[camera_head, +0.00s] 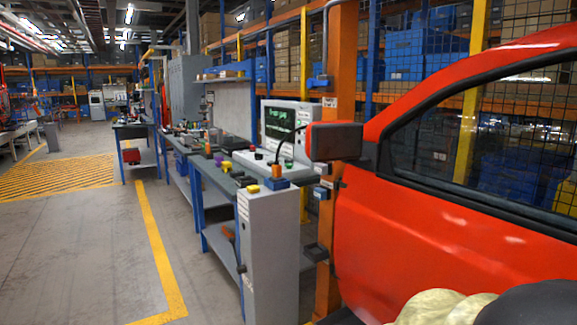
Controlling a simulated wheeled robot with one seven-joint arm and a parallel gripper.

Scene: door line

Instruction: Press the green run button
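A grey control pedestal (268,255) stands at the near end of the workbench, left of the orange post.
A red car door (430,235) with its mirror (335,141) fills the right side, close to the orange post (340,60) and pedestal. Benches (212,175) run back on the left of the console. The floor (80,260) at left is clear, with a yellow line (160,250).

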